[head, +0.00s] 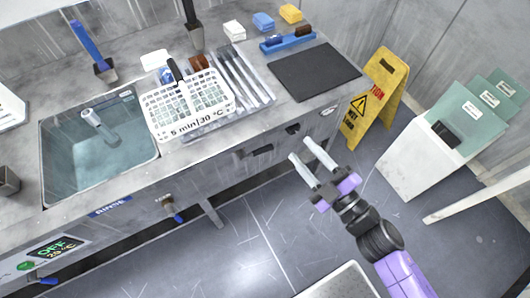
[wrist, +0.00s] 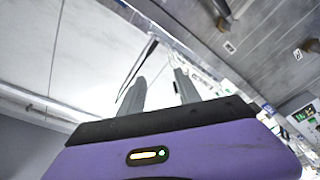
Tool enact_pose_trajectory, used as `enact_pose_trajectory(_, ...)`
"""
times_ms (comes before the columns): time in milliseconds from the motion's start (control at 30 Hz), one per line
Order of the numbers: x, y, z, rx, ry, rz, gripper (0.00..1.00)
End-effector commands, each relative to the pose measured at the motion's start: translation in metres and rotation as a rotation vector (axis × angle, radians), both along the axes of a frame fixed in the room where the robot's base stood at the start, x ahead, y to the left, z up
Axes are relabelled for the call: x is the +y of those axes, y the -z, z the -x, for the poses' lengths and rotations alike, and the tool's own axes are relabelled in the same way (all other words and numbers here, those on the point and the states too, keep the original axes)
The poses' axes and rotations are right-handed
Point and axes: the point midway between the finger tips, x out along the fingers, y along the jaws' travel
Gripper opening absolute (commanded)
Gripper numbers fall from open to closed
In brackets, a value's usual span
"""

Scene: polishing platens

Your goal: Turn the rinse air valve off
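A brass valve with a blue handle (head: 172,208) sticks out from the bench front, right of the blue RINSE label (head: 110,207). A second blue handle (head: 46,281) shows at the lower left below the display. I cannot tell from the frames which is the air valve. My gripper (head: 301,151) is open and empty in front of the bench, well to the right of both handles. Its two grey fingers stand apart in the wrist view (wrist: 160,76). Nothing is between them.
The sink (head: 98,165) and a white perforated basket (head: 190,106) are on the bench. A yellow floor sign (head: 375,98) and white bin (head: 415,165) stand right.

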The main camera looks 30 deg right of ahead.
Motion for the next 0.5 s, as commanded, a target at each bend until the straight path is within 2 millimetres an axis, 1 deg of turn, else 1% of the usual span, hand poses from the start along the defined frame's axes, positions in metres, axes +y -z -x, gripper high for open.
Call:
enact_pose_trajectory(33, -0.002, 0.016, -0.022, -0.020, -0.014, 0.081, 0.40)
enact_pose_trajectory(100, -0.002, 0.036, -0.047, -0.029, -0.043, 0.200, 0.40)
enact_pose_trajectory(200, -0.001, 0.068, -0.073, -0.016, -0.094, 0.357, 0.40)
enact_pose_trajectory(267, 0.000, 0.087, -0.080, 0.005, -0.126, 0.431, 0.40)
enact_pose_trajectory(300, 0.002, 0.100, -0.081, 0.023, -0.150, 0.472, 0.40)
enact_pose_trajectory(400, 0.006, 0.128, -0.073, 0.068, -0.204, 0.543, 0.40)
enact_pose_trajectory(433, 0.009, 0.133, -0.070, 0.076, -0.219, 0.557, 0.40)
enact_pose_trajectory(500, 0.014, 0.138, -0.068, 0.080, -0.243, 0.578, 0.40)
